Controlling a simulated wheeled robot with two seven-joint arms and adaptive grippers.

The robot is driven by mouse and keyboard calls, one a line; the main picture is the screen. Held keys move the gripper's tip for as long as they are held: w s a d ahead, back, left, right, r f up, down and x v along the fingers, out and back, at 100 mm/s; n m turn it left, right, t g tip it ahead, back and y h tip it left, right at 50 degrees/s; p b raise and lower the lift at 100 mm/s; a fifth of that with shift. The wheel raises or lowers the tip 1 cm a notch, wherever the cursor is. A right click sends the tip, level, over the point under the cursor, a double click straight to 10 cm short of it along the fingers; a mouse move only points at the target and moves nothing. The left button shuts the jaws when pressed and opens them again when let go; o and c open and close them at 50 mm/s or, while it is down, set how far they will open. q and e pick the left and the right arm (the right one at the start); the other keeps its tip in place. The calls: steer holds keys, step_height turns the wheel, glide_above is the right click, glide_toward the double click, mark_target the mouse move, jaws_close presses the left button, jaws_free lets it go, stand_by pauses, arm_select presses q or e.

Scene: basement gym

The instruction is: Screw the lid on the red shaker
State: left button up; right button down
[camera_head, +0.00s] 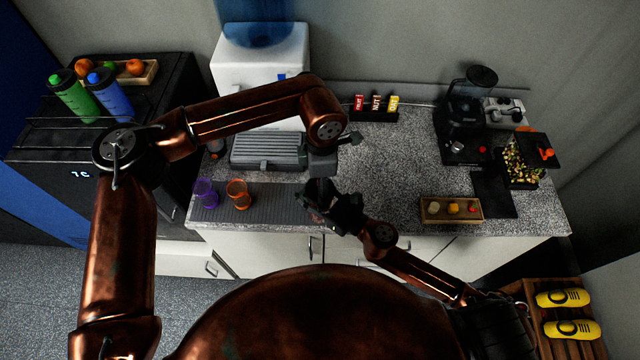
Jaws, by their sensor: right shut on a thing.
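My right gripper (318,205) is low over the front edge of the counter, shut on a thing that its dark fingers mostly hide. A small dark-red patch (315,216) shows there and looks like part of the red shaker. My left arm arches in from the left, and its gripper (322,168) points down just above the right one. Its fingers are too dark and covered to tell open from shut. I cannot make out the lid; the two grippers and the left wrist hide that spot.
A purple cup (205,193) and an orange cup (238,194) stand on a dark mat (275,205) left of the grippers. A grey grill (268,150) is behind. A wooden tray (436,216) and a blender (470,110) stand right. The counter between is clear.

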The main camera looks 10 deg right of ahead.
arm_select(q)
steer(key=shift+r, duration=0.1)
step_height(320, 180, up, 12)
stand_by(0.4)
steer(key=shift+d, duration=0.1)
stand_by(0.4)
